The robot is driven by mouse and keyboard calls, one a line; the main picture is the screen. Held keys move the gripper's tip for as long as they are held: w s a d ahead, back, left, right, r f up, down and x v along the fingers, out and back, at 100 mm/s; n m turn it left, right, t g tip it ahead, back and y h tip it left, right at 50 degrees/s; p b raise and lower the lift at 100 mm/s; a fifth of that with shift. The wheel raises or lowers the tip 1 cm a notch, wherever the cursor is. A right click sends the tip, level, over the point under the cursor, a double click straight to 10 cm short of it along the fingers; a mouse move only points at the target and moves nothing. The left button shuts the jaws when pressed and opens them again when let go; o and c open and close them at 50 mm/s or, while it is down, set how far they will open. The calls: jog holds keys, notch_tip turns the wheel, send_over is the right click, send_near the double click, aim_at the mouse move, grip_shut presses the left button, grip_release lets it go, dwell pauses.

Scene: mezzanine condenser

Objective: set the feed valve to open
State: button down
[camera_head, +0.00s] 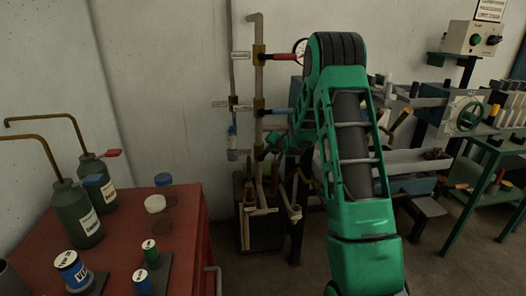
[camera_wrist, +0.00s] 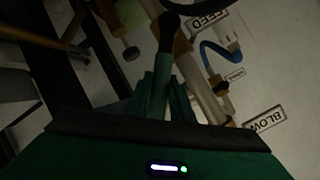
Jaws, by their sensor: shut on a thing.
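The upright pipe (camera_head: 259,85) on the wall carries several lever valves. A dark handle (camera_wrist: 167,45) comes out from a brass valve body (camera_wrist: 183,41) beside the white FEED label (camera_wrist: 208,19); I take it as the feed valve's handle. My gripper (camera_wrist: 163,92) is shut on its outer end. In the head view my gripper (camera_head: 277,148) is at the lowest valve, and the handle is mostly hidden there. The handle stands at an angle to the pipe; its exact setting is hard to tell.
A red handle (camera_head: 284,57) and a blue handle (camera_head: 279,111) stick out to the right above my gripper. A label reading BLOW (camera_wrist: 264,119) is close by. A red table (camera_head: 185,215) with bottles and jars is at left. A bin (camera_head: 262,236) stands below the pipe.

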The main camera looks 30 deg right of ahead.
jog(key=shift+w+a+r+n+h, duration=0.35)
jog(key=shift+r+n+h, duration=0.1)
jog(key=shift+r, duration=0.15)
jog(key=shift+w+a+r+n+h, duration=0.2)
jog(key=shift+a+r+n+h, duration=0.15)
jog(key=shift+r+n, duration=0.15)
jog(key=shift+w+a+r+n+g+h, duration=0.2)
jog(key=shift+w+a+n+h, duration=0.1)
jog(key=shift+a+n, duration=0.2)
jog(key=shift+w+a+r+n+g+h, duration=0.2)
jog(key=shift+a+n+h, duration=0.15)
jog(key=shift+a, duration=0.2)
jog(key=c, duration=1.6)
grip_release()
jog(key=shift+o, duration=0.2)
jog(key=shift+s+a+f, duration=0.2)
jog(key=shift+a+f, duration=0.05)
jog(key=shift+f, duration=0.05)
jog(key=v, duration=1)
jog(key=shift+r, duration=0.2)
jog(key=shift+s+a, duration=0.1)
